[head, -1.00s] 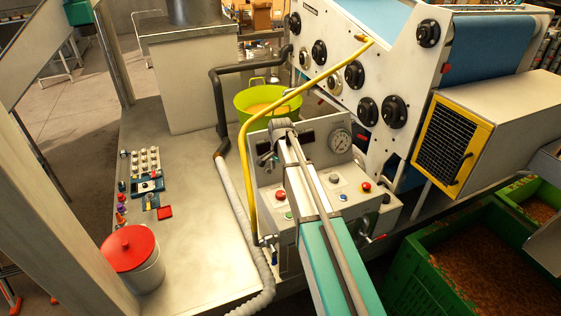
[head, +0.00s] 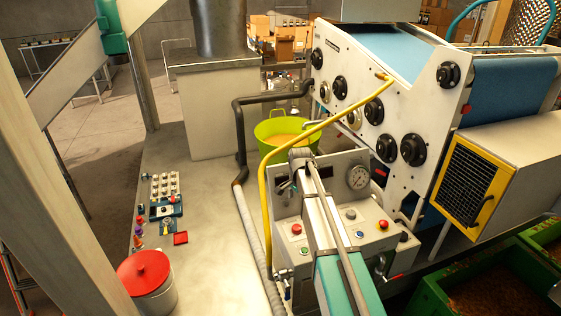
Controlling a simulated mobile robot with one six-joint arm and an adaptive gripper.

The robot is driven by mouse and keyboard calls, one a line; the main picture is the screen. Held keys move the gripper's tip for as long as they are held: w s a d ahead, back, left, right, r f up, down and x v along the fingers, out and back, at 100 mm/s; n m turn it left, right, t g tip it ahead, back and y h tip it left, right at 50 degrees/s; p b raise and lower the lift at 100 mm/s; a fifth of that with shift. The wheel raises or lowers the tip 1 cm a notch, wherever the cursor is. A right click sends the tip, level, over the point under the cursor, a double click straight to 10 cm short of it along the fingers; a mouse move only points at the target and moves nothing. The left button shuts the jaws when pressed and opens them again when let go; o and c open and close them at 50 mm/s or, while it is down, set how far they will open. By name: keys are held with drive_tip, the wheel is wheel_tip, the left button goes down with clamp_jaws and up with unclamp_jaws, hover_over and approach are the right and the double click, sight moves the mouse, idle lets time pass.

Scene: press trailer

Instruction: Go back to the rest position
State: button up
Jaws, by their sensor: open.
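My arm (head: 335,235) rises from the bottom of the head view, its teal and pale links reaching over the control box.
A yellow pipe (head: 264,215) curves close left of the gripper. A green tub (head: 268,128) stands behind. The white press (head: 345,65) and yellow-framed vent (head: 466,185) are at right. A bench (head: 205,245) at left bears a button panel (head: 163,208) and red-lidded can (head: 146,282).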

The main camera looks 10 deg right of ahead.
drive_tip(key=shift+s, duration=0.1)
drive_tip(key=s+f+n+b, duration=0.5)
drive_tip(key=s+f+b, duration=0.3)
drive_tip(key=s, duration=0.5)
drive_tip(key=s+f+n+b, duration=0.6)
drive_tip(key=s+f+b, duration=0.3)
drive_tip(key=s, duration=0.4)
drive_tip(key=shift+a, duration=0.4)
